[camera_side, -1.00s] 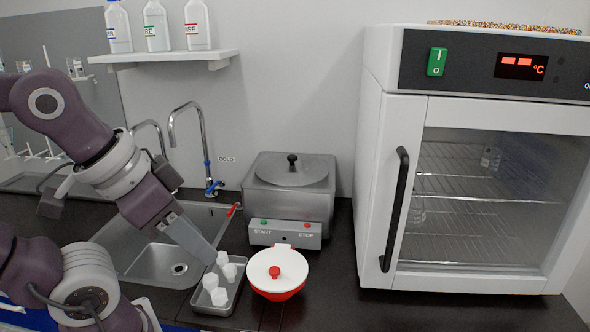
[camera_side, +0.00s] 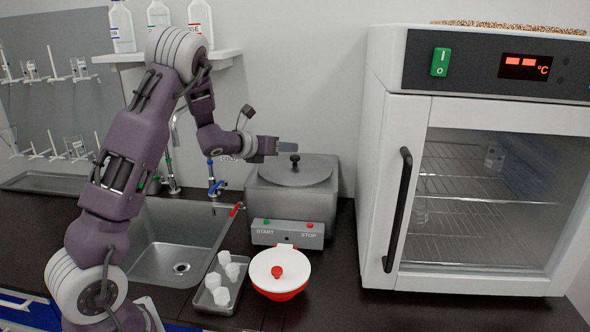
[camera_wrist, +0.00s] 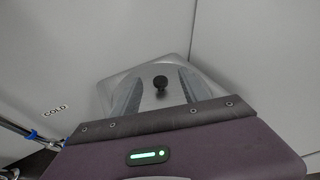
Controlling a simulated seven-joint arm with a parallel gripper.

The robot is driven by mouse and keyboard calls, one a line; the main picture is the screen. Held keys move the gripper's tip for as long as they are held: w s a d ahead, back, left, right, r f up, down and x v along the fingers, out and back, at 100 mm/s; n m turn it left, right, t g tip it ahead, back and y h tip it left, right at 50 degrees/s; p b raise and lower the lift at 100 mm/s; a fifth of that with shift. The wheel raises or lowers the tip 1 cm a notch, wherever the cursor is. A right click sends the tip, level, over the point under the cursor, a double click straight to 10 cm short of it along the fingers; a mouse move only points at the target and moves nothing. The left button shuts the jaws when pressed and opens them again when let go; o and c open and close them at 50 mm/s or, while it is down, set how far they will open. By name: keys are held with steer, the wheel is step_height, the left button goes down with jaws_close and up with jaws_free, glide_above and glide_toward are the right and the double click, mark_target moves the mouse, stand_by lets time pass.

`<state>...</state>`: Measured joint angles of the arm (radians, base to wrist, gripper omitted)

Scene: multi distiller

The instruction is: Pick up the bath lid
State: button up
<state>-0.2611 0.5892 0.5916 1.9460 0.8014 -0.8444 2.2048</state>
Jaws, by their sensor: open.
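The bath lid (camera_side: 312,171) is a round grey metal disc with a black knob (camera_side: 295,159). It lies on top of the square metal bath (camera_side: 300,208) at the back of the counter. My gripper (camera_side: 288,148) is level and points right, at about the knob's height in the side view. In the wrist view, my open gripper (camera_wrist: 160,88) has one finger on each side of the knob (camera_wrist: 160,81), which appears between them with nothing held. I cannot tell whether the fingers touch the knob.
A red bowl (camera_side: 284,294) with a white, red-knobbed lid and a tray (camera_side: 212,304) of white pieces stand in front of the bath. A sink (camera_side: 165,255) with taps is to the left. A large white oven (camera_side: 378,200) stands to the right.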

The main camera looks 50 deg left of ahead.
mark_target(295, 156)
steer(key=f+m, duration=0.1)
steer(key=w+f+m+h, duration=0.1)
steer(key=shift+a+f+m, duration=0.15)
steer(key=shift+f+m, duration=0.1)
steer(key=shift+m, duration=0.15)
steer(key=x, duration=0.5)
steer(key=shift+w+a+f, duration=0.1)
steer(key=shift+a+f, duration=0.15)
steer(key=shift+f, duration=0.15)
steer(key=shift+w+f, duration=0.15)
steer(key=shift+w, duration=0.25)
jaws_close()
